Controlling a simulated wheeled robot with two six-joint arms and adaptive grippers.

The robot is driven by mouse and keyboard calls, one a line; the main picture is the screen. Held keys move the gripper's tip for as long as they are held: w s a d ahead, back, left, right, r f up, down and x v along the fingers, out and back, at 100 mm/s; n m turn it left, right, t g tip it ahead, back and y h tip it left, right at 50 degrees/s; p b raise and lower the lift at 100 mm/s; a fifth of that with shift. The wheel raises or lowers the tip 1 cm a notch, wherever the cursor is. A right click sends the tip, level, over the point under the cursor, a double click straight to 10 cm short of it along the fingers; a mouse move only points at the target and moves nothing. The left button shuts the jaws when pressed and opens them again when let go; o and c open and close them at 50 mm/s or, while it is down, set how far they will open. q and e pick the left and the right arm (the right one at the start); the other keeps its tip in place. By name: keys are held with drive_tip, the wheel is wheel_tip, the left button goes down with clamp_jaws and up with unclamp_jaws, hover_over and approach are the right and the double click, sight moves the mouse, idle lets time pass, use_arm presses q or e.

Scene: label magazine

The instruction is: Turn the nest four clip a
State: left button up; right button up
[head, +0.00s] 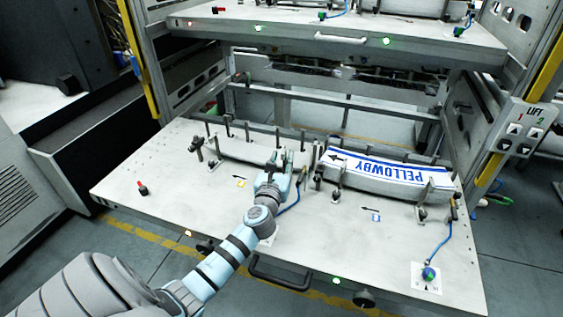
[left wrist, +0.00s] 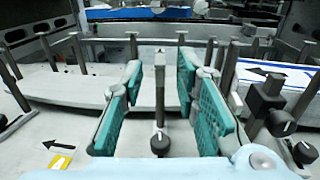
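My left gripper (head: 280,165) is over the tray between two label stacks. In the left wrist view its two teal-padded fingers (left wrist: 160,105) stand apart. A clip (left wrist: 160,143) with a black knob and a thin upright post shows between them, with gaps on both sides. Another clip (left wrist: 265,105) with a black block stands right of the fingers; it also shows in the head view (head: 335,194). Further clips stand at the left stack's far left end (head: 197,146) and the right stack's right end (head: 421,211). I cannot read which nest is four. My right gripper is not in view.
The pull-out tray (head: 150,190) carries a plain white stack (head: 240,150) and a PELLOWBY stack (head: 385,175). A red button (head: 142,188) and a blue-cabled plug (head: 429,273) sit on it. Another shelf (head: 330,38) hangs above.

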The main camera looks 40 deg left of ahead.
use_arm(q)
drive_tip(key=shift+s, duration=0.1)
clamp_jaws()
